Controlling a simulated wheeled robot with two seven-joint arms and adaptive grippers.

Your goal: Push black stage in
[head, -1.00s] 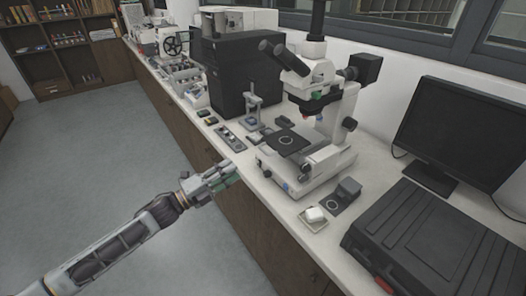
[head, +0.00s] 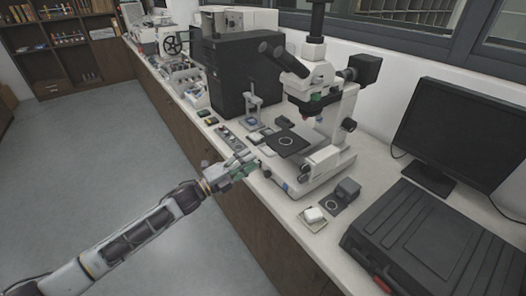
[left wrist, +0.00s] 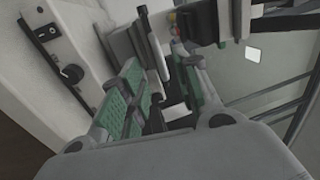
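The black stage (head: 287,143) is a flat dark plate with a light ring on it, on the white microscope (head: 325,105) under its objectives. My left gripper (head: 246,164) is at the counter's front edge, in front of and to the left of the stage, apart from it in the head view. In the left wrist view my left gripper (left wrist: 160,88) shows green-padded fingers spread apart, with dark and grey parts behind the gap. I cannot tell which of these parts belong to the stage. My right gripper is not in view.
The microscope's white base with a switch and knob (left wrist: 70,73) lies close to the left fingers. A small white dish (head: 313,217), a dark block (head: 348,189), a black case (head: 435,245) and a monitor (head: 455,135) stand to the right. Small instruments line the counter leftward.

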